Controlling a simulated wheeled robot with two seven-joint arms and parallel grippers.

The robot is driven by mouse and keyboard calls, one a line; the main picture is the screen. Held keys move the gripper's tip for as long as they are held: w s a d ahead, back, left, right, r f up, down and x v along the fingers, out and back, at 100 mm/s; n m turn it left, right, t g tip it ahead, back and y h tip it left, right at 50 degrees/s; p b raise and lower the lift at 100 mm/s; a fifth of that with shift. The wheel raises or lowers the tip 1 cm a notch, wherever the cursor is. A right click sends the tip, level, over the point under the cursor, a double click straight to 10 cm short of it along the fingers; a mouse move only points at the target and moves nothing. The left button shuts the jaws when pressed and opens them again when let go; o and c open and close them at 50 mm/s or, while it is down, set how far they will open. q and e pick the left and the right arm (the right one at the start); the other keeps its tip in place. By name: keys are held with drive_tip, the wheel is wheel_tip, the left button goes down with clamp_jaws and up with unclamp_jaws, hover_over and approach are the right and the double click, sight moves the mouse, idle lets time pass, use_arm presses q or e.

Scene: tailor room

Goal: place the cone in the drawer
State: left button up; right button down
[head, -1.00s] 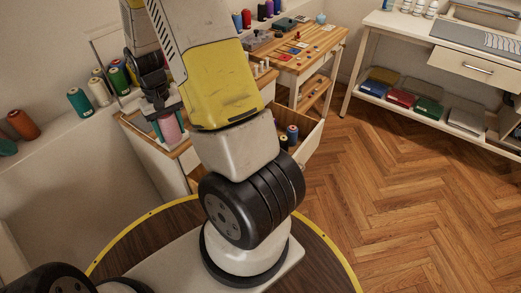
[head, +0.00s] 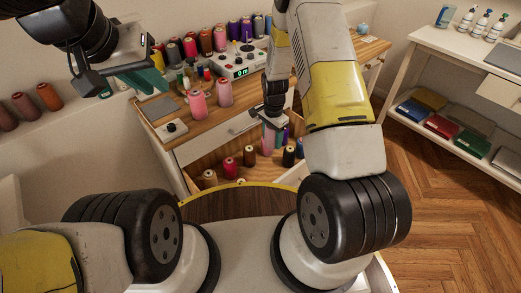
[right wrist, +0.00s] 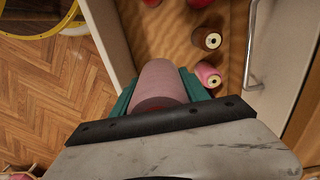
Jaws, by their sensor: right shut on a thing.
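My right gripper (head: 268,122) is shut on a pink cone (head: 267,140). In the right wrist view the cone (right wrist: 160,82) sits between the two teal fingers (right wrist: 160,95), over the open drawer (right wrist: 110,35). The drawer also shows in the head view (head: 268,168), pulled out below the wooden worktop. I cannot tell how high the cone is above the drawer floor. My left gripper (head: 125,82) is empty, with its teal fingers apart, left of the worktop.
Several cones stand in the drawer, among them a red one (head: 230,168) and a brown one (right wrist: 207,38). Two pink cones (head: 197,103) and a device with a green display (head: 238,65) are on the worktop. A white shelf (head: 450,50) stands at right, with clear floor before it.

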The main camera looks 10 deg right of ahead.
wheel_tip(320, 180, down, 13)
drive_tip(key=a+m, duration=0.1)
drive_tip(key=m, duration=0.8)
hover_over(267, 179)
wheel_tip(267, 179, down, 7)
drive_tip(key=shift+a+r, duration=0.1)
drive_tip(key=shift+r, duration=0.1)
drive_tip(key=shift+f, duration=2)
drive_tip(key=c, duration=0.6)
unclamp_jaws()
drive_tip(key=shift+f, duration=0.1)
